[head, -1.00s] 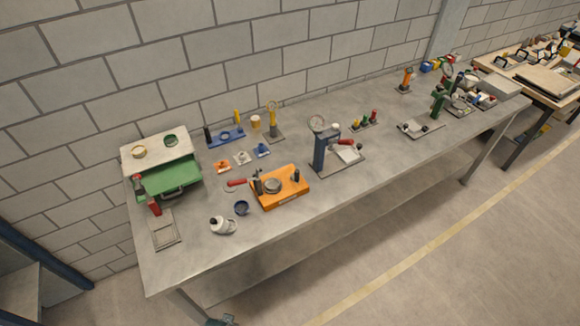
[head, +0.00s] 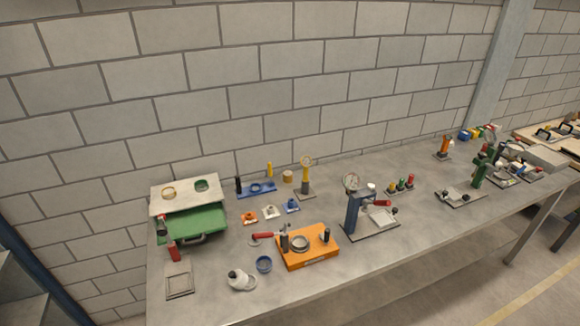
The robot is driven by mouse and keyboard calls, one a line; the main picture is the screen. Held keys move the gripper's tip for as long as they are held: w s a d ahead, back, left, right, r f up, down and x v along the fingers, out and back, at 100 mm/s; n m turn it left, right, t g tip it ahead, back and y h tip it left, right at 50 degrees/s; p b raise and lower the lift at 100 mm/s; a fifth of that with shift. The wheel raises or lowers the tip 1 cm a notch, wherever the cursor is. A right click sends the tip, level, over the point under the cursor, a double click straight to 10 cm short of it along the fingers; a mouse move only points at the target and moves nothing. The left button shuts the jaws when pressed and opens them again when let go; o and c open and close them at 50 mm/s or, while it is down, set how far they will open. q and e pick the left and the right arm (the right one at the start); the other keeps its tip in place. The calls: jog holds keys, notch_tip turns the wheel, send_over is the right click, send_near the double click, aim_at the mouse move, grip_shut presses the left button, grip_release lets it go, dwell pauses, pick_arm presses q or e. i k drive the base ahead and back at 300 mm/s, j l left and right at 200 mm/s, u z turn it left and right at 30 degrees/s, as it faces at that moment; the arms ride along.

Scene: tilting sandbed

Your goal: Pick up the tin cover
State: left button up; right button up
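No object here is clearly identifiable as the tin cover; the small parts are too far off to tell. Neither of my grippers is in view.
A blue press with a gauge (head: 355,212) stands right of the orange fixture. A grey frame (head: 179,281) lies at the left. A block wall (head: 300,90) closes the back. More fixtures stand at the right.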

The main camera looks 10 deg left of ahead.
aim_at(238, 280)
jog(key=i+l+u, duration=0.15)
jog(key=u, duration=0.8)
